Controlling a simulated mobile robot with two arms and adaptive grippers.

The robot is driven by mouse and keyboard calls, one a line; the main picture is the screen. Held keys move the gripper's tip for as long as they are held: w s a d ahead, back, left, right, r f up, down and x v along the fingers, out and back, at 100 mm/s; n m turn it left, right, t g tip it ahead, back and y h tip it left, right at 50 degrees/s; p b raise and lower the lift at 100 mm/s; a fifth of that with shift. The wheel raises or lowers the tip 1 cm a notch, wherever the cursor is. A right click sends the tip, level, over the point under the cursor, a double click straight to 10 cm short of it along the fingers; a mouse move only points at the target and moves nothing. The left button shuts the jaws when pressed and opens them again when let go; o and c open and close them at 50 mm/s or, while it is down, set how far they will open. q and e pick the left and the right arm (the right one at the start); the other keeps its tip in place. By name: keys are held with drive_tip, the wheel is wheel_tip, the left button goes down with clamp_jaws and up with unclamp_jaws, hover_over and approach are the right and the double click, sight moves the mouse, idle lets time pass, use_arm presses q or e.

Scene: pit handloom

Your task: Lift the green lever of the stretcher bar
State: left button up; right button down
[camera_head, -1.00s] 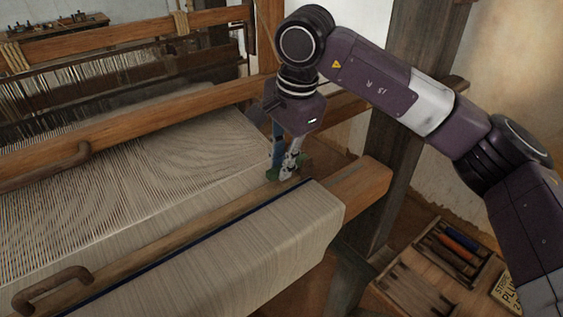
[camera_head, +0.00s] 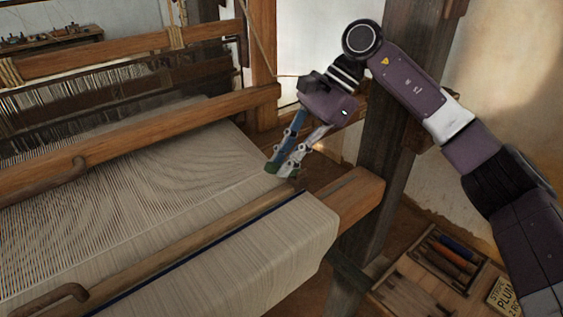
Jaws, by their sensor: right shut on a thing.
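My right gripper (camera_head: 279,169) reaches down from the upper right to the right end of the cloth. Its fingers are close together at the tips. A small bit of green (camera_head: 271,167), seemingly the lever, shows at the fingertips; the fingers hide most of it. The gripper is shut on it. A long wooden bar (camera_head: 195,232), which seems to be the stretcher bar, lies across the woven cloth, with its right end just below the fingertips. My left gripper is not in view.
The cloth-covered front beam (camera_head: 240,262) lies nearest, with a wooden beam end (camera_head: 355,195) at its right. A dark post (camera_head: 392,130) stands behind my right arm. An open tool box (camera_head: 440,265) is at lower right. Curved handles (camera_head: 52,297) sit at left.

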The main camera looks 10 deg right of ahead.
drive_tip(key=shift+w+d+r, duration=0.1)
drive_tip(key=shift+r, duration=0.1)
idle(0.4)
drive_tip(key=c, duration=1.9)
unclamp_jaws()
wheel_tip(320, 180, up, 10)
